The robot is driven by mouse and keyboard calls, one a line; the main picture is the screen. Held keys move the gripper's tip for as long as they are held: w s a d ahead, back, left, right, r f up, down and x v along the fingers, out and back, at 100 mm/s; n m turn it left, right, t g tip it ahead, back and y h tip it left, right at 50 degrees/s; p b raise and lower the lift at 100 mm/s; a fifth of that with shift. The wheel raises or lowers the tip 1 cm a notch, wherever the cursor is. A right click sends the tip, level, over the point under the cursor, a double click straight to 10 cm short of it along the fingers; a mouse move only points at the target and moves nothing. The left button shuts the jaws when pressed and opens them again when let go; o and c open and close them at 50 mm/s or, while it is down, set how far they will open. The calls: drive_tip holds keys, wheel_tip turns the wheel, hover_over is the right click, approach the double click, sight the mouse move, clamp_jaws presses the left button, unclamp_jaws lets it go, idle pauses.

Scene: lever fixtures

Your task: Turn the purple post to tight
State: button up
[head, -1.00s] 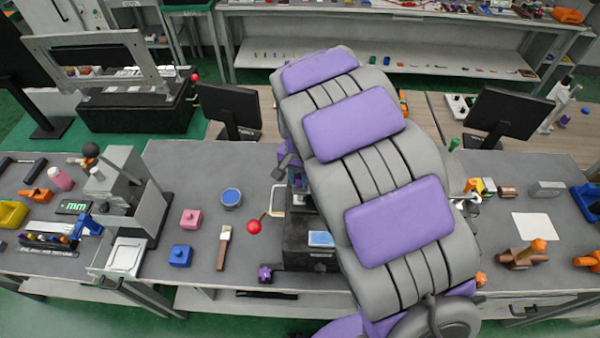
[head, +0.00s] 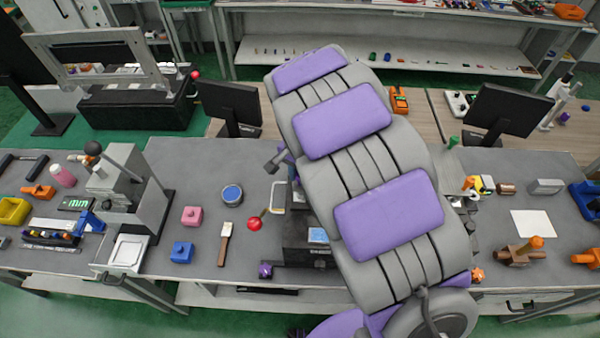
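A small purple knob (head: 265,270) shows at the front edge of the table, at the lower left of a dark box fixture (head: 305,252). It looks like the purple post, but its turn position is too small to tell. My large grey and purple arm crosses the middle of the picture and covers much of the fixture. A dark grey part (head: 277,158) sticks out at the left of the arm; I cannot tell whether it belongs to my gripper. My gripper's fingers cannot be made out.
A lever with a red ball (head: 255,224) stands left of the fixture. A brush (head: 225,244), a blue block (head: 182,252), a pink block (head: 192,216) and a round blue-topped tin (head: 232,195) lie further left. Bare table lies between them. Monitors stand behind.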

drive_tip(key=o, duration=0.4)
drive_tip(key=shift+s+a, duration=0.2)
drive_tip(key=shift+s, duration=0.05)
drive_tip(key=shift+o, duration=0.3)
drive_tip(key=shift+w+a, duration=0.1)
drive_tip(key=shift+w, duration=0.05)
drive_tip(key=shift+r, duration=0.2)
wheel_tip(320, 180, up, 17)
drive_tip(key=shift+w+a+f, duration=0.1)
